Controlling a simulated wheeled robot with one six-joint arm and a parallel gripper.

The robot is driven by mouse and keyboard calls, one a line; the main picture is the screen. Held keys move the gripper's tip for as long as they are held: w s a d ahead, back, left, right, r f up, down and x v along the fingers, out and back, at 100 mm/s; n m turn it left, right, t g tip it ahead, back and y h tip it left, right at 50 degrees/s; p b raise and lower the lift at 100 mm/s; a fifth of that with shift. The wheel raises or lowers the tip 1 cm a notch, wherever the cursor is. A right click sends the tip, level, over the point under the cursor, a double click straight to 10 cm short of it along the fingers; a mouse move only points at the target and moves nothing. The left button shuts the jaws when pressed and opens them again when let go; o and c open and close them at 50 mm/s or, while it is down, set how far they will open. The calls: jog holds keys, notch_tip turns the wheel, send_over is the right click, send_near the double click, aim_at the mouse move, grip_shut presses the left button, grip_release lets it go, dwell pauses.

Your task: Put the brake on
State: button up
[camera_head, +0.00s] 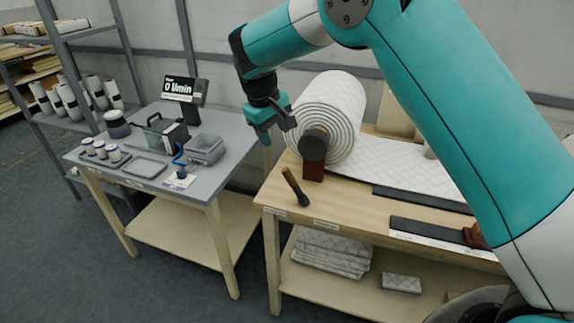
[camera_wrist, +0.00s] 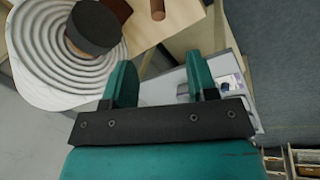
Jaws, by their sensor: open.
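A large white quilted wadding roll (camera_head: 335,100) sits at the left end of the wooden bench, its sheet running off to the right. A dark round disc (camera_head: 313,147) is at the centre of the roll's end, above a red-brown block (camera_head: 313,170). I cannot tell for sure which part is the brake. My gripper (camera_head: 270,122) is open and empty, left of the roll and above the gap between the tables. In the wrist view, the roll (camera_wrist: 38,60) and disc (camera_wrist: 93,27) lie left of my open fingers (camera_wrist: 162,82), apart from them.
A wooden-handled tool (camera_head: 294,186) lies on the bench near its front left corner. Dark flat bars (camera_head: 425,198) lie to the right. A grey side table (camera_head: 235,130) at left holds jars, trays and a display (camera_head: 184,90). Folded wadding (camera_head: 330,252) lies on the lower shelf.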

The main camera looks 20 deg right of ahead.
aim_at(285, 170)
jog(key=p+x, duration=0.1)
jog(key=x, duration=0.5)
jog(key=p+x, duration=0.2)
jog(key=x, duration=0.4)
jog(key=p+x, duration=0.1)
jog(key=x, duration=0.5)
jog(key=shift+w+d+p, duration=0.1)
jog(key=shift+w+p, duration=0.25)
jog(key=shift+p, duration=0.05)
grip_shut()
